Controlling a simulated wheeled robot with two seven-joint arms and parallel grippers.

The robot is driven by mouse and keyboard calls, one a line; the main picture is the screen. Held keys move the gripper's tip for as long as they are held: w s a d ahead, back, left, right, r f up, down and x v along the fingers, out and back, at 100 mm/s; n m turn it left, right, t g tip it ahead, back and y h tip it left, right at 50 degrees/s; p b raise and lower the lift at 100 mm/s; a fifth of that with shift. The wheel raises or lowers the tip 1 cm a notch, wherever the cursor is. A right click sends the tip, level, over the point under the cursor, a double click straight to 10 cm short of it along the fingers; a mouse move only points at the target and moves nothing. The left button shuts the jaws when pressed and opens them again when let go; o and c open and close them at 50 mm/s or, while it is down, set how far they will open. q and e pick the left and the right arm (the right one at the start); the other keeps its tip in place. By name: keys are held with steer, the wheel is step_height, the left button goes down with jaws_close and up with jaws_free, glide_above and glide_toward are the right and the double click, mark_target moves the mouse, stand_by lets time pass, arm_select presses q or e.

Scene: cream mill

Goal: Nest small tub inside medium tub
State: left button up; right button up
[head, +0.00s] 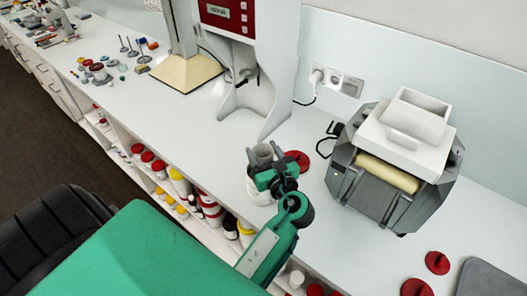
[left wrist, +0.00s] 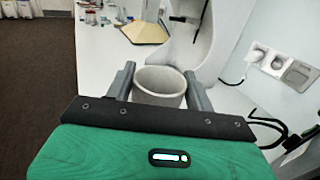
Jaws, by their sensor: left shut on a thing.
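My left gripper (head: 263,154) is shut on a small pale grey tub (head: 262,150), which sits upright and open-topped between its fingers. In the left wrist view the small tub (left wrist: 160,84) is held between the two fingers of the gripper (left wrist: 160,82) and looks empty. A wider white tub (head: 261,192), likely the medium tub, stands on the counter right below the gripper. The gripper and arm hide part of it, and I cannot tell whether the small tub's base is above or inside its rim. My right gripper is not in view.
A red lid (head: 300,159) lies on the counter just right of the tubs. A grey machine with a white hopper (head: 414,117) stands to the right. A tall grey-white machine (head: 262,85) stands behind. Shelves below the counter edge hold several jars.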

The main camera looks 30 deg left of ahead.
arm_select(q)
steer(key=shift+f+b, duration=0.35)
steer(key=shift+f, duration=0.65)
steer(key=shift+f, duration=1.15)
stand_by(0.9)
steer(key=o, duration=1)
steer(key=shift+o, duration=0.2)
steer(key=shift+r, duration=0.1)
step_height(320, 180, up, 8)
steer(key=p, duration=0.8)
steer(key=shift+p, duration=0.3)
